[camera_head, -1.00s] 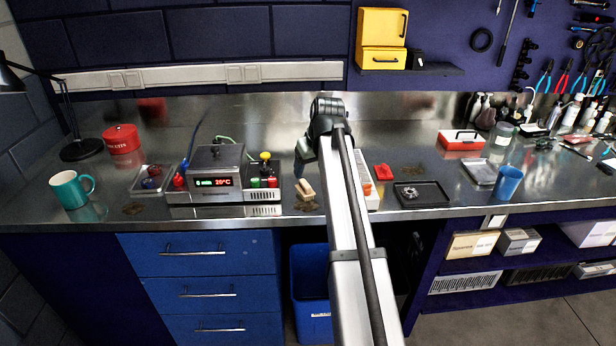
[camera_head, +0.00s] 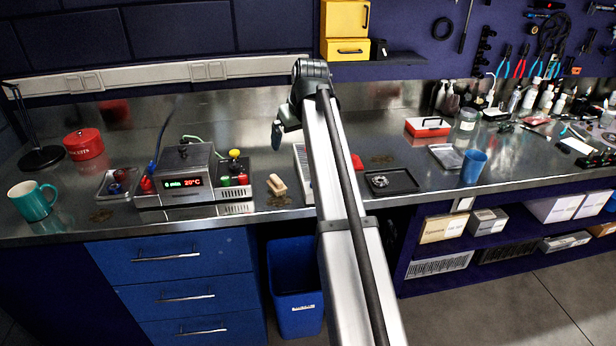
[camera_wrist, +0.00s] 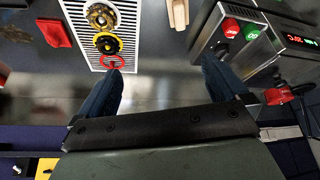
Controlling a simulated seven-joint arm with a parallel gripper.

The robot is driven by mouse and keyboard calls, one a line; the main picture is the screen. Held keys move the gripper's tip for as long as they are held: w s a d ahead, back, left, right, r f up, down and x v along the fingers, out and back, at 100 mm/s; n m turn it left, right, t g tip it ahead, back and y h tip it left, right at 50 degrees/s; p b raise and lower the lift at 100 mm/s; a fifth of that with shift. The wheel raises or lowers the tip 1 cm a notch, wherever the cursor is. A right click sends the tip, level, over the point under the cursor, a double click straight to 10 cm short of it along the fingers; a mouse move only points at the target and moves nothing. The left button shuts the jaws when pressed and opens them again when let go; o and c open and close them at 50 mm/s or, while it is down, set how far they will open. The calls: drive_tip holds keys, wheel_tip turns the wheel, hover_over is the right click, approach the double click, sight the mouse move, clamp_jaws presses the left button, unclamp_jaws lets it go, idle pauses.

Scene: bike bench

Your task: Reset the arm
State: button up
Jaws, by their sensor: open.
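My arm reaches from the bottom of the head view over the bench. My gripper (camera_head: 278,134) hangs above the metal worktop (camera_head: 345,198), behind and above a wooden block (camera_head: 277,186). In the wrist view my gripper (camera_wrist: 162,88) has its two dark blue fingers wide apart, with only bare, shiny metal between them. It is open and holds nothing. My arm hides part of a white panel in the head view; in the wrist view this panel (camera_wrist: 127,12) carries round black, yellow and red parts.
A box with a red display (camera_head: 185,172) stands left of the gripper, with a teal mug (camera_head: 33,201) farther left. Right of my arm are a black tray (camera_head: 402,184), a red case (camera_head: 427,127) and a blue cup (camera_head: 473,167). A blue bin (camera_head: 296,290) stands below.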

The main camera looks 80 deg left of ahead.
drive_tip(key=w+d+r+n+t+h, duration=0.25)
drive_tip(key=w+r+n+h, duration=0.3)
drive_tip(key=n, duration=0.85)
wheel_tip(320, 180, down, 9)
drive_tip(key=shift+s+f+g+y, duration=0.15)
drive_tip(key=shift+s+g+y, duration=0.1)
drive_tip(key=shift+g+y, duration=0.15)
idle(0.6)
